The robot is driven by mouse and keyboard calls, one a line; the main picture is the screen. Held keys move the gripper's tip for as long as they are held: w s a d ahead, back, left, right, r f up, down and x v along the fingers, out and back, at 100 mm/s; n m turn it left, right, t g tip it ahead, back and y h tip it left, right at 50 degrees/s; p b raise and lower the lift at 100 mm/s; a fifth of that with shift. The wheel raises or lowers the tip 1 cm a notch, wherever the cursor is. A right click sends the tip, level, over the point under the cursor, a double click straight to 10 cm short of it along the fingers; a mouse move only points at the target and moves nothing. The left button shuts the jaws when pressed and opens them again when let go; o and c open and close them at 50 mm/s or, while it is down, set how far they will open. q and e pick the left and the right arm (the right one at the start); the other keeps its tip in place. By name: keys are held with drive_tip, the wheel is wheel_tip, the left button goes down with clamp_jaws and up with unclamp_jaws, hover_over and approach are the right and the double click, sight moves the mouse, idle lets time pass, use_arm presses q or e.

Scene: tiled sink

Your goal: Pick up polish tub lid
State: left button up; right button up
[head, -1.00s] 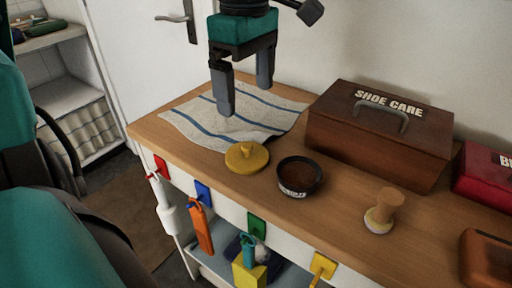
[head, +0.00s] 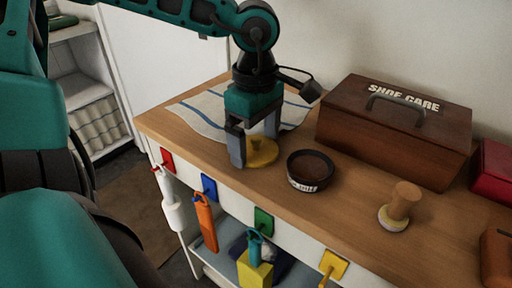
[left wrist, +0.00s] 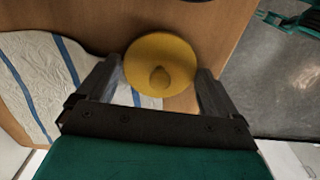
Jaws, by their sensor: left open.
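The polish tub lid (head: 262,153) is a round yellow disc with a small knob on top. It lies flat on the wooden counter, left of the open polish tub (head: 309,170), which is dark with brown polish inside. My left gripper (head: 254,149) is open and points down over the lid, which it partly hides in the head view. In the left wrist view the lid (left wrist: 160,60) and its knob show between and a little beyond the open fingers (left wrist: 162,88). Nothing is held. My right gripper is not in view.
A striped cloth (head: 205,115) lies behind and left of the lid. A brown shoe care box (head: 395,135) stands at the back. A wooden-handled brush (head: 400,207) stands to the right. Several coloured tags (head: 264,221) hang along the counter's front edge (head: 230,181).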

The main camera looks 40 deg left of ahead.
use_arm(q)
drive_tip(key=c, duration=0.7)
drive_tip(key=shift+r, duration=0.15)
